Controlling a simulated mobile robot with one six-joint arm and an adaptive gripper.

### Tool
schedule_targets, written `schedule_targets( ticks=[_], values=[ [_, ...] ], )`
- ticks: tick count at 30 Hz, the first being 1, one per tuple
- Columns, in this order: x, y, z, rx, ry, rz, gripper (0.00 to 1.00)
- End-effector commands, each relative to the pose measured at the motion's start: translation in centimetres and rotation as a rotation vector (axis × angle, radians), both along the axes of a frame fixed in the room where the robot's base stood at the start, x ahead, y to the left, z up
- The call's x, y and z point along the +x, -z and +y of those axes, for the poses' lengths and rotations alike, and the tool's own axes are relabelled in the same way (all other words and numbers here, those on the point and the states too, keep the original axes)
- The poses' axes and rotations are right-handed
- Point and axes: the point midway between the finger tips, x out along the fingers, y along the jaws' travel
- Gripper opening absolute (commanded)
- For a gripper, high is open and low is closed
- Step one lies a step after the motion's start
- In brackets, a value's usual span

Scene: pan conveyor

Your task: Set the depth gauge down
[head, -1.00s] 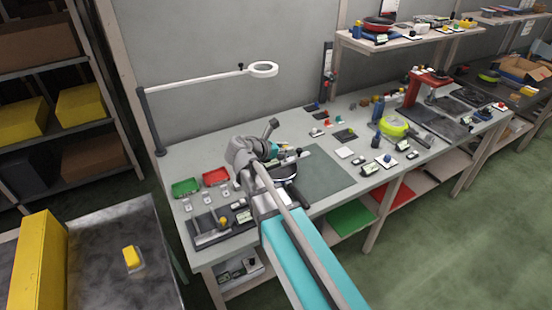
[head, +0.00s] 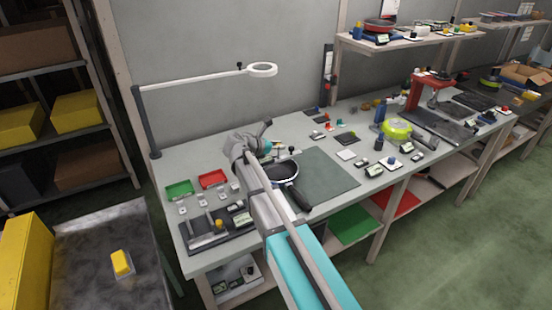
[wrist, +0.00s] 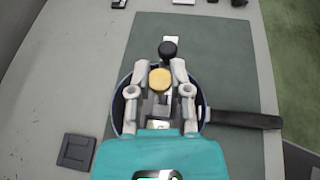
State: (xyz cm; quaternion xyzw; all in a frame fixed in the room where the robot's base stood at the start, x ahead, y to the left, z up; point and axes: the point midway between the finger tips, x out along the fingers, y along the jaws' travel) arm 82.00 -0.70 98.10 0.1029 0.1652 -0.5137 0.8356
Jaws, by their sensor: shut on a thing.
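My gripper (wrist: 164,72) is shut on the depth gauge (wrist: 160,79), which shows a round yellow knob, a black ball knob and grey metal parts between the fingers. In the wrist view the gauge and fingers overlap a dark-rimmed pan (wrist: 203,100) with a black handle pointing right. I cannot tell whether the gauge touches the pan. In the head view my gripper (head: 274,147) is at the far-left side of the pan (head: 284,174), over the workbench (head: 180,250). The gauge is small and partly hidden there by my arm.
A dark green mat (head: 328,172) lies right of the pan, mostly bare. Green (head: 179,188) and red (head: 212,179) trays stand to the left. A dark flat square (wrist: 76,150) lies left of the pan. A lamp arm (head: 200,80) stretches over the bench's back.

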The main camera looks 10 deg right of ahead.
Motion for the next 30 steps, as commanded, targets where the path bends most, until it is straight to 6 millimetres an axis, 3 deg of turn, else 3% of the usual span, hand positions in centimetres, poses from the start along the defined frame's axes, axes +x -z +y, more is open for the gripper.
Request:
schedule_targets(
  ticks=[14, 20, 30],
  values=[
    [0.3, 0.3, 0.1, 0.0, -0.001, 0.0, 0.0],
    [1.2, 1.6, 0.1, 0.0, -0.001, 0.0, 0.0],
    [1.0, 4.1, 0.1, -0.001, -0.002, 0.0, 0.0]
  ],
)
